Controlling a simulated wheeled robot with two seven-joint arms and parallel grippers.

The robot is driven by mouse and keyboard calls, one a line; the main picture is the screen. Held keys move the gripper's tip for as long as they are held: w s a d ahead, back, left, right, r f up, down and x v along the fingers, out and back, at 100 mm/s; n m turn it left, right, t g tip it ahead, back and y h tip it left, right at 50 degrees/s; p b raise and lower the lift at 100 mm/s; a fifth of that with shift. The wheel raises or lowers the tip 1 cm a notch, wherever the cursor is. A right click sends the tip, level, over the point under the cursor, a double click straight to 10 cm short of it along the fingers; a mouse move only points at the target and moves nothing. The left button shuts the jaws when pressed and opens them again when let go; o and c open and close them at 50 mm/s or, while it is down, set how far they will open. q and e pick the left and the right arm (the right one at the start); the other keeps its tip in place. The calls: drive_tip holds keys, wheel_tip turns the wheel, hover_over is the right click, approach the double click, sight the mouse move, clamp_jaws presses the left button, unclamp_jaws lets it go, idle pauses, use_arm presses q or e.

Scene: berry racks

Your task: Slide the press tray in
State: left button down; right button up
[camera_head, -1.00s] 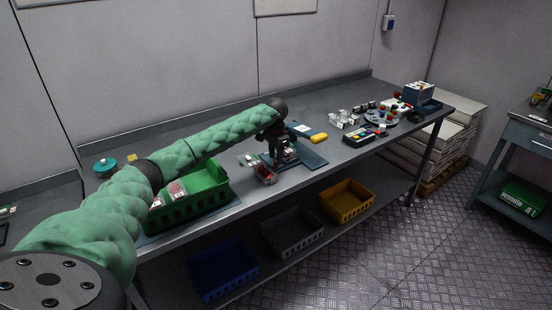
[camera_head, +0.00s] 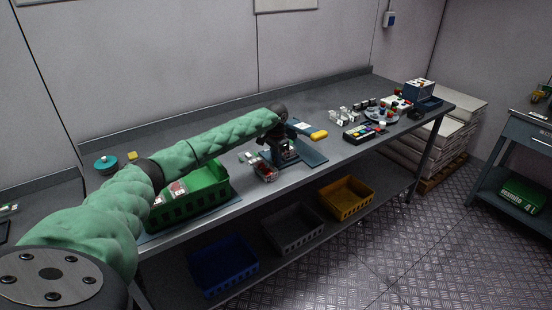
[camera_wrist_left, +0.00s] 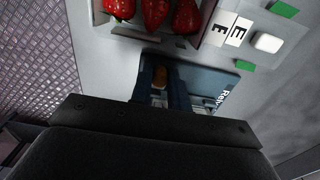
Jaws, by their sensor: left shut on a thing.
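My left gripper (camera_head: 284,150) reaches down over a dark blue plate (camera_head: 314,157) on the bench. In the left wrist view its two dark fingers (camera_wrist_left: 161,78) are shut on a small orange-brown knob (camera_wrist_left: 160,74). What the knob belongs to is mostly hidden. A small clear-sided tray (camera_head: 265,172) with red strawberries sits left of the gripper; a light tray (camera_wrist_left: 153,38) with strawberries (camera_wrist_left: 155,10) shows just beyond the fingertips in the left wrist view. I cannot tell for sure which part is the press tray. A yellow handle (camera_head: 319,134) lies right of the gripper. My right gripper is out of view.
A green crate (camera_head: 190,203) with packs stands left on the bench. A colored button panel (camera_head: 364,133) and a round dial plate (camera_head: 381,115) are to the right. Blue (camera_head: 224,268), grey (camera_head: 292,231) and yellow (camera_head: 346,198) bins sit on the lower shelf.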

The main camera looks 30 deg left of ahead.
sight(286, 154)
use_arm(q)
drive_tip(key=shift+w+d, duration=0.3)
drive_tip(key=shift+w, duration=0.4)
drive_tip(key=shift+w+d, duration=0.25)
drive_tip(key=shift+w, duration=0.5)
drive_tip(key=shift+w+d, duration=0.3)
drive_tip(key=shift+w, duration=0.4)
drive_tip(key=c, duration=1.3)
unclamp_jaws()
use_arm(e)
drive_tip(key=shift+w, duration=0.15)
use_arm(q)
drive_tip(key=shift+r, duration=0.45)
wheel_tip(286, 154, up, 6)
drive_tip(key=shift+f+b, duration=0.1)
drive_tip(key=shift+b, duration=1.05)
drive_tip(key=shift+r, duration=0.55)
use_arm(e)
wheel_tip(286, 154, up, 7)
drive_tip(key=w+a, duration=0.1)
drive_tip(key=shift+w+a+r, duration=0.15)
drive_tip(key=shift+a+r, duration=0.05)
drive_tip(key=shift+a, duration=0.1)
